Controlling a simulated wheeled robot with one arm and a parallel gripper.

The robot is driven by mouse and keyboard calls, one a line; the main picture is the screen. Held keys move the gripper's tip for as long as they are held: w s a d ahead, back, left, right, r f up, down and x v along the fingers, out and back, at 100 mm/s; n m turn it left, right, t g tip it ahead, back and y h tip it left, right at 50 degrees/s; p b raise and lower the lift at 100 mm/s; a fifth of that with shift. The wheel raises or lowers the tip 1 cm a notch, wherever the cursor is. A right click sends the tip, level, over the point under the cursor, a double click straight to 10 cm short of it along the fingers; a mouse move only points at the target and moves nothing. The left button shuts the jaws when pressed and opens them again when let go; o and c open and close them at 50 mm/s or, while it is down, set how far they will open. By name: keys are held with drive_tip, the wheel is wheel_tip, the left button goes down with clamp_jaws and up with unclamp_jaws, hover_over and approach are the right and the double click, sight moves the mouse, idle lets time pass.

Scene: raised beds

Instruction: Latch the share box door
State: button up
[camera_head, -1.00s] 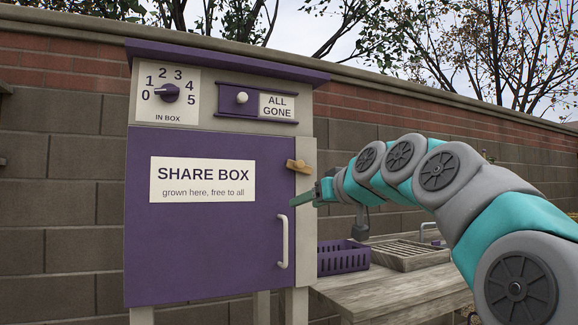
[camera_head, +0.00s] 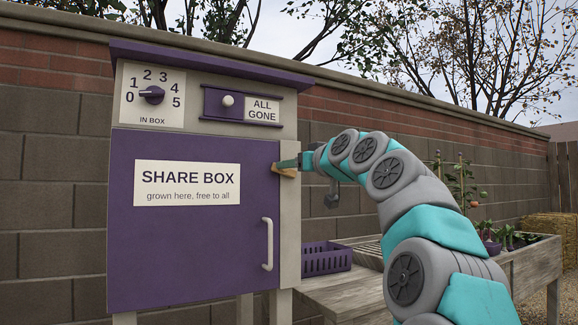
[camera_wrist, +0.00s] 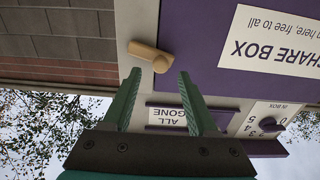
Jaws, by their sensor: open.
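The share box (camera_head: 290,220) has a purple door (camera_head: 190,245) that looks shut against its frame. A small wooden latch (camera_head: 285,173) sits at the door's right edge, partly hidden by my fingers. My gripper (camera_head: 285,163) is open at the latch.
A white handle (camera_head: 267,244) stands out from the door below the latch. A count dial (camera_head: 152,95) and a sliding ALL GONE panel (camera_head: 228,101) are above. A purple basket (camera_head: 325,258) rests on a wooden bench (camera_head: 340,292) at the right. A brick wall (camera_head: 45,200) is behind.

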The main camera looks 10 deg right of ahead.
sight(287, 170)
drive_tip(key=shift+x, duration=1.35)
clamp_jaws()
drive_tip(key=shift+f, duration=0.1)
